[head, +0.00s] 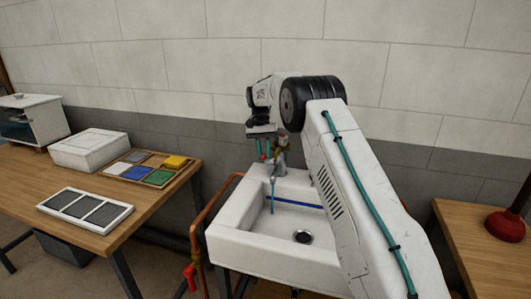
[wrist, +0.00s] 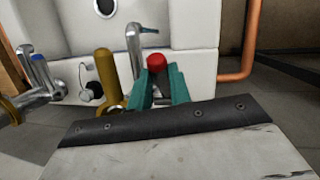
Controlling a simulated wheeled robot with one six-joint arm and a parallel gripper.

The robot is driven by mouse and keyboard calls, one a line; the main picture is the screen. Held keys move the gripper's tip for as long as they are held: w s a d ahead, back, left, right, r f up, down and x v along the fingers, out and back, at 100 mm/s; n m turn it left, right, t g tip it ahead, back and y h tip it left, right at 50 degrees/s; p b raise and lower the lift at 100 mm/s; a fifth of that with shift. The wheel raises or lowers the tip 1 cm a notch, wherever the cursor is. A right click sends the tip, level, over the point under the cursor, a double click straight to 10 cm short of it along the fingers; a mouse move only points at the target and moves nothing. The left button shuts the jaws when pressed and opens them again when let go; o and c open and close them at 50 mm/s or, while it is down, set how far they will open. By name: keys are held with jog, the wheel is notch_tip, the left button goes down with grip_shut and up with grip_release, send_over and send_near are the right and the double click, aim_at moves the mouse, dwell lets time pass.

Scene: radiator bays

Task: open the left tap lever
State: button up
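The sink's tap has a curved chrome spout (wrist: 135,45), also in the head view (head: 274,183). A red knob (wrist: 155,62) shows at the tips of my gripper's teal fingers in the wrist view; it looks like a tap lever's end. My gripper (wrist: 157,74) has its fingers apart, one on each side of the knob; I cannot tell whether they touch it. In the head view my gripper (head: 265,150) points down over the back of the sink. A chrome lever with a blue mark (wrist: 37,58) stands at the left of the wrist view. My arm hides part of the tap.
The white sink (head: 255,250) has a drain (head: 303,237). A brass cylinder (wrist: 103,72) stands beside the spout. Copper pipe (head: 207,215) with a red valve handle (head: 190,275) runs left of the sink. A wooden table (head: 150,203) stands left; a red plunger (head: 508,222) is right.

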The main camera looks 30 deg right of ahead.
jog(key=o, duration=0.4)
jog(key=shift+v, duration=3.95)
